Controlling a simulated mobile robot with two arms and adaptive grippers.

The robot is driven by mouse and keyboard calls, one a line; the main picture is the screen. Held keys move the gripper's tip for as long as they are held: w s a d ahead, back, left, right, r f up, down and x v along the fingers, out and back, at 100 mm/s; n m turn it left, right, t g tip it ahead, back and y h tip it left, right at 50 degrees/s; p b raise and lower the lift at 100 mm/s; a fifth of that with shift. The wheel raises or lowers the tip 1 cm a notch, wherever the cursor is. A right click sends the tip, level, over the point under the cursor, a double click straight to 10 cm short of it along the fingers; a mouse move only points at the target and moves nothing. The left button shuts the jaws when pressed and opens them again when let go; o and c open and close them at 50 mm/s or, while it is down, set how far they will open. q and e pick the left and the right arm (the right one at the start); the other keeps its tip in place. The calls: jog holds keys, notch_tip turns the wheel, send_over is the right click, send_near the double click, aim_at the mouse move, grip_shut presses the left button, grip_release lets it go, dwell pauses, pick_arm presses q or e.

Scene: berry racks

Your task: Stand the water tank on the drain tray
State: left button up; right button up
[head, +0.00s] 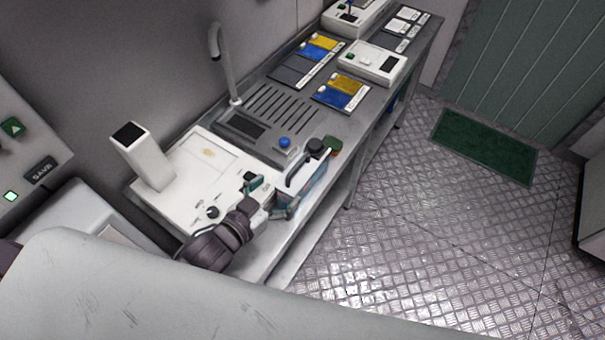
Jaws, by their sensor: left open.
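The water tank (313,186) has a clear bluish body, a pale top with a dark handle, and a black cap. It is at the front edge of the bench, beside the white machine. The drain tray (283,108) is the grey slotted surface behind it, at the foot of the tall tap; no tank is on its slots. My left gripper (272,197) is open at the tank's left end, with its fingers close to the tank. I cannot tell whether they touch it. The tank's lower left part is hidden by the gripper. My right gripper is out of view.
The white machine (185,190) with an upright white column is left of the tray. A blue knob (284,142) and a small green item (333,145) are near the tank. The tap (228,70) rises behind the tray. Blue and yellow panels (341,92) lie further right.

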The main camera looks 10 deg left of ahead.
aim_at(286, 183)
pick_arm(q)
jog(key=x, duration=0.4)
jog(key=shift+w+d+p, duration=0.2)
jog(key=shift+w+p, duration=0.2)
jog(key=shift+p, duration=0.15)
jog(key=p+x, duration=0.1)
jog(key=x, duration=0.2)
jog(key=shift+w+d+f, duration=0.1)
jog(key=shift+w, duration=0.25)
jog(key=shift+w+d+f, duration=0.2)
jog(key=shift+w+f, duration=0.05)
jog(key=shift+w, duration=0.1)
jog(key=shift+s, duration=0.1)
jog(key=shift+c, duration=0.2)
jog(key=shift+c, duration=1.2)
grip_shut()
jog(key=shift+r, duration=0.2)
